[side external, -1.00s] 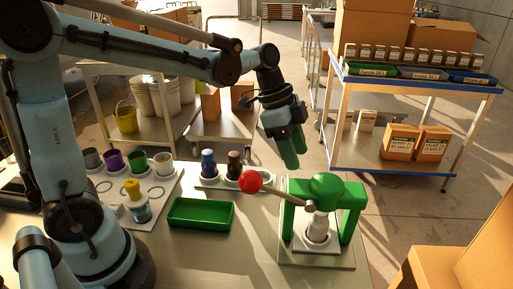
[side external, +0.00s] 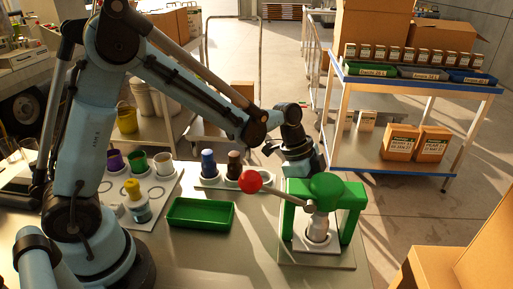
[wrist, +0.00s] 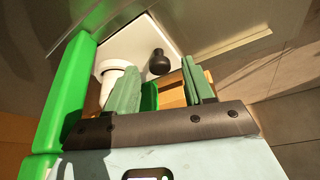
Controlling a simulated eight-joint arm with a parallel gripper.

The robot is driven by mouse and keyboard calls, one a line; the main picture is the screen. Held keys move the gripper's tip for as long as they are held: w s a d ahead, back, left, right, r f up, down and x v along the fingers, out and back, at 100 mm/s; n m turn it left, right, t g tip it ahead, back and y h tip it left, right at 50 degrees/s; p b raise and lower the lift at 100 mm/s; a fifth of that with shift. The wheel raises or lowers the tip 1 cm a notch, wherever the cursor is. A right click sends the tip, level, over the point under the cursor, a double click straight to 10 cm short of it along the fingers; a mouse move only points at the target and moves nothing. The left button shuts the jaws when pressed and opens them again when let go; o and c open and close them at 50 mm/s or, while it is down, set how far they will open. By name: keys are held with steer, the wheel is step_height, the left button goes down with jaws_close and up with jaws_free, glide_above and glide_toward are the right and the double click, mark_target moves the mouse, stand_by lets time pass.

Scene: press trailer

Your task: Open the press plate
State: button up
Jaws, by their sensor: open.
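The green press (side external: 350,200) stands on a square base plate (side external: 318,258) at the right of the bench. Its lever ends in a red ball (side external: 250,182) that points left. A pale ram sits over a white round holder (side external: 316,240) under the arch; whether they touch cannot be told. My gripper is behind the press in the side view, its fingertips hidden by the green top. In the wrist view my gripper (wrist: 161,82) is open, with two green fingers apart. The green press frame (wrist: 68,90) runs along the left there. No clear grip on any part shows.
A green tray (side external: 200,213) lies left of the press. A white rack (side external: 219,182) holds blue-topped and dark-topped bottles behind it. Paint pots (side external: 137,160) and a yellow-capped bottle (side external: 136,202) stand farther left. A cart (side external: 400,75) with boxes stands beyond the bench.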

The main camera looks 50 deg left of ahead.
steer(key=shift+d+f, duration=0.15)
steer(key=shift+f, duration=0.2)
jaws_close()
